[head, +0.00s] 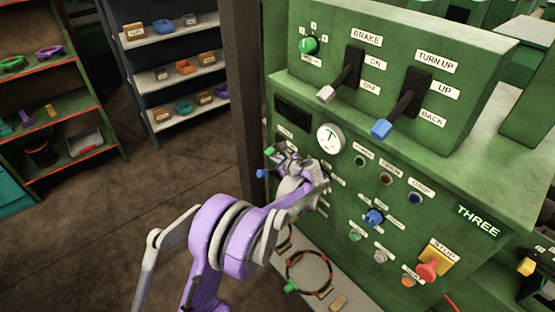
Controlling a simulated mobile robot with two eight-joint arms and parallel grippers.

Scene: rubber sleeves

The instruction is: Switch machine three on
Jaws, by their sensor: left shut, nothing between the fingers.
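Machine three is a green cabinet (440,150) with a THREE sign (478,220) at its right. My left gripper (284,156), on a purple and grey arm, is shut and empty at the left part of the front panel, below and left of the round gauge (330,138). It hides some controls and labels there; whether it touches one I cannot tell. A green tip (270,151) and a blue tip (262,173) stick out beside it. The brake lever (343,78) has a grey tip, and the turn-up lever (398,116) a blue one. My right gripper is out of view.
The panel also has a blue knob (374,217), several small round buttons and a red stop button (428,268) on yellow. A ring-shaped part (309,272) lies on a ledge below. A dark post (243,75) stands left; shelves (170,70) stand behind open floor.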

